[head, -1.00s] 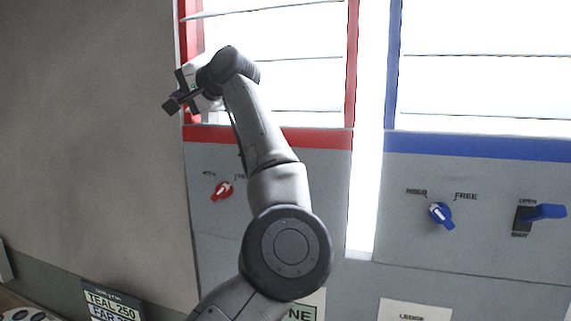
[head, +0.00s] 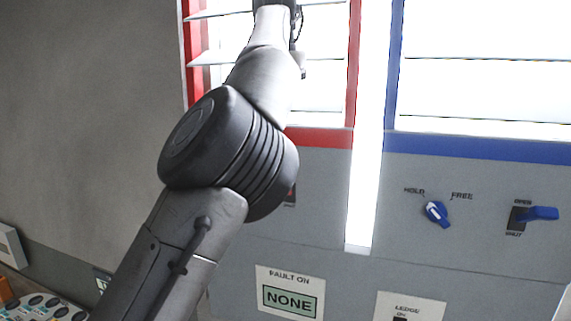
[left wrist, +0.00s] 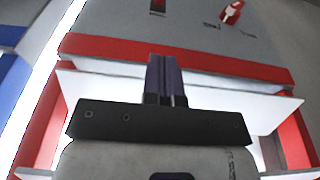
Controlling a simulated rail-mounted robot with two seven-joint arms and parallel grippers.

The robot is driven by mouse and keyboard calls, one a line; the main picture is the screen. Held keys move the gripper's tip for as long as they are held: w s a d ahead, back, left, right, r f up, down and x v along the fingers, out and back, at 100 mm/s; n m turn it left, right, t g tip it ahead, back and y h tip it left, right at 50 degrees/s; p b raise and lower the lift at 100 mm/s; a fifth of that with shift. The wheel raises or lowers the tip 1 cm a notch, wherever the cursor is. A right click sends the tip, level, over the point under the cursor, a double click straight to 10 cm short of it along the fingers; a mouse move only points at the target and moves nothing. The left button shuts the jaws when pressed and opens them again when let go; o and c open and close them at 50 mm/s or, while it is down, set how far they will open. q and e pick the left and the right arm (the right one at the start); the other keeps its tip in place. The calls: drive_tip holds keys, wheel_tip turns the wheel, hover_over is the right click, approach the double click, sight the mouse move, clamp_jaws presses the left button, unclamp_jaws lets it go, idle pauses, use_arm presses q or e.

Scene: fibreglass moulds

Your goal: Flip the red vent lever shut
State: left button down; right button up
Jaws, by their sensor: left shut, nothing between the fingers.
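The red vent lever (head: 292,190) shows only as a sliver of red and dark at the edge of my left arm in the head view. The arm hides the rest, so its position cannot be told there. In the left wrist view, part of the lever and its slot (left wrist: 158,6) is cut off by the top edge. My left gripper (left wrist: 165,62) is shut and empty in that view, in front of the red-framed vent's slats and apart from the lever. In the head view the gripper is beyond the top edge.
The red knob (left wrist: 231,13) is beside the lever in the left wrist view. A red frame bar (left wrist: 175,58) and pale slats are close around my gripper. The blue knob (head: 437,213), blue lever (head: 541,213) and "FAULT ON NONE" sign (head: 290,298) are on the grey panel.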

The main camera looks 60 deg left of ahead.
use_arm(q)
drive_tip(key=shift+f, duration=0.15)
drive_tip(key=f, duration=1.1)
drive_tip(key=shift+w+a, duration=0.25)
drive_tip(key=shift+w, duration=0.05)
drive_tip(key=shift+s+d+f, duration=0.2)
drive_tip(key=shift+s+f, duration=0.05)
drive_tip(key=shift+f, duration=0.25)
drive_tip(key=shift+s+d+f, duration=0.2)
drive_tip(key=shift+s+f, duration=0.05)
drive_tip(key=shift+f, duration=0.2)
